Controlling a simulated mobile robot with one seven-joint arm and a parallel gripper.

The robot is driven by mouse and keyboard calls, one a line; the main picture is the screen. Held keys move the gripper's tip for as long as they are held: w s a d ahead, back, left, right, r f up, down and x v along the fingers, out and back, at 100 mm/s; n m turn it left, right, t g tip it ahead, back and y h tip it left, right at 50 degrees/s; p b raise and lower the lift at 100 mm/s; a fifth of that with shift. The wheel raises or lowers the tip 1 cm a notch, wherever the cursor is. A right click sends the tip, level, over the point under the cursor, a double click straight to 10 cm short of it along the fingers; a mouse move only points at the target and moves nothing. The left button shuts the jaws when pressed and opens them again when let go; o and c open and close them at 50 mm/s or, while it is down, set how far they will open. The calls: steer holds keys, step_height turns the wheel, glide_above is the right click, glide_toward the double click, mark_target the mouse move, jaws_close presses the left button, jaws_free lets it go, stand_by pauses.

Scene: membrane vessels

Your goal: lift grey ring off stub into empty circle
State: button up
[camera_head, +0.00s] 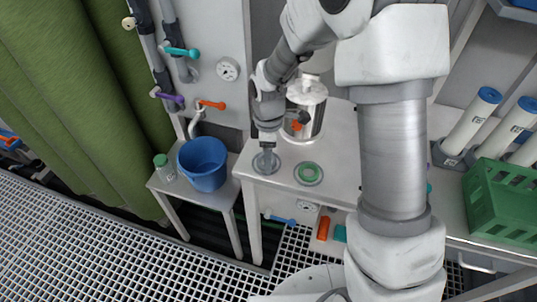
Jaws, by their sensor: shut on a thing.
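My gripper (266,148) points straight down over the left front part of the bench top. Its jaws are shut on what looks like the grey ring, low over a round grey disc (257,168) on the bench. The jaws largely hide the ring and the middle of the disc. I cannot tell whether a stub stands inside the ring or whether the ring touches the disc. To the right, a green ring (309,173) lies on a similar grey circle. I cannot make out an empty circle for certain.
A steel vessel (310,100) stands just behind my gripper. A blue bucket (203,164) and a small bottle (163,168) stand on the lower left table. White tubes (472,122) and a green crate (502,203) are at the right. Pipes with coloured valve handles line the wall.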

steer(key=shift+f, duration=0.15)
steer(key=o, duration=1.4)
step_height(320, 180, up, 18)
steer(key=shift+f+p, duration=0.25)
steer(key=shift+p, duration=0.9)
